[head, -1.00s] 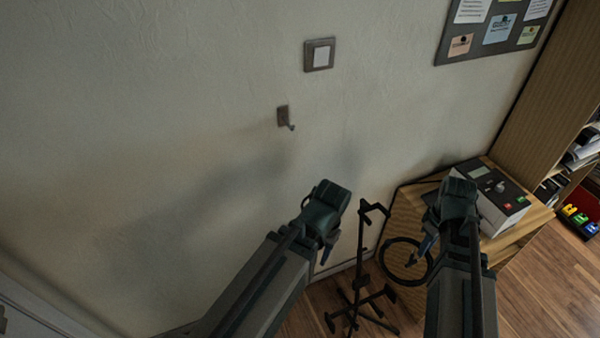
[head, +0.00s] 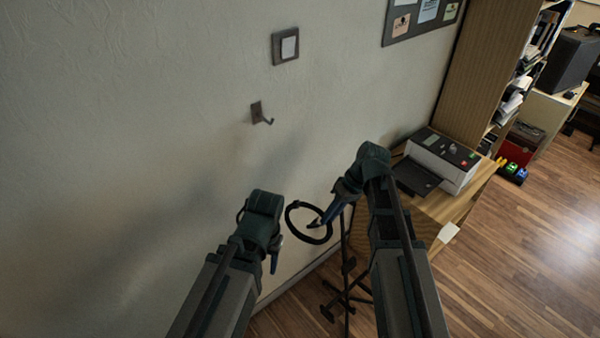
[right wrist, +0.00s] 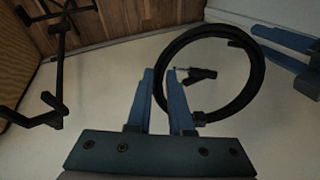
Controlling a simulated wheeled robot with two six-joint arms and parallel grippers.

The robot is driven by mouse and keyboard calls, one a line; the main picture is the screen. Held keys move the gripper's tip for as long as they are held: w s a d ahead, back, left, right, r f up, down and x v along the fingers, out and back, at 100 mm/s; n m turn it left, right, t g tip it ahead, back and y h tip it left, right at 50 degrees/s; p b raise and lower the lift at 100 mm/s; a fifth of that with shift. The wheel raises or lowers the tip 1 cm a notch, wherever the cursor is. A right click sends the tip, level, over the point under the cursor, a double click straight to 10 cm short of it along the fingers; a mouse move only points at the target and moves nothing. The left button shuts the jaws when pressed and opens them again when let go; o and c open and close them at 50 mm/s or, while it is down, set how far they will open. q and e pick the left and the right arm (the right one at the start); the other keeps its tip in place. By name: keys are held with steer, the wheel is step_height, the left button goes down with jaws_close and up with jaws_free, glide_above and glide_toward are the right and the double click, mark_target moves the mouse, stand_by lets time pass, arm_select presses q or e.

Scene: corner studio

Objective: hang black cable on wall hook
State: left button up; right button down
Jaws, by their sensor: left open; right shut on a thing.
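The black cable (head: 288,217) is a coiled ring; in the right wrist view the coil (right wrist: 261,72) hangs in front of the wall with a plug end inside it. My right gripper (head: 318,224) is shut on the coil's edge, which passes between its blue fingers (right wrist: 160,78). The wall hook (head: 257,112) is a small dark plate with a prong, empty, up and left of the coil. My left gripper (head: 275,262) is open and empty, left of and below the coil.
A black stand (head: 347,290) stands on the floor below my right arm; it also shows in the right wrist view (right wrist: 58,70). A wooden desk (head: 428,208) with a grey device (head: 442,160) is at right. A switch (head: 286,46) is above the hook. The wall around the hook is clear.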

mark_target(315, 207)
steer(key=a+m+y, duration=0.1)
steer(key=w+a+r+m+t+y+b, duration=0.1)
steer(key=a, duration=0.1)
steer(key=w+a+r+m+t+y, duration=0.1)
steer(key=y, duration=0.1)
steer(key=shift+a+b, duration=0.15)
steer(key=shift+b, duration=0.25)
steer(key=a+r+m+t+y, duration=0.1)
steer(key=w+a+r+m+t+y+b, duration=0.1)
steer(key=r, duration=0.1)
steer(key=a+r+m+t+y+b, duration=0.1)
steer(key=t, duration=0.1)
steer(key=shift+w+r+m, duration=0.2)
steer(key=shift+w+m, duration=0.2)
steer(key=w+r+m+t+y+b, duration=0.2)
steer(key=w+r+m+t+b, duration=0.15)
steer(key=r+t, duration=0.25)
steer(key=w+a+f+b, duration=0.2)
steer(key=w+a, duration=0.5)
steer(key=w, duration=0.3)
steer(key=shift+f, duration=0.25)
steer(key=shift+f+n, duration=0.1)
steer(key=shift+n, duration=0.15)
steer(key=c, duration=0.7)
jaws_free()
steer(key=shift+c, duration=0.2)
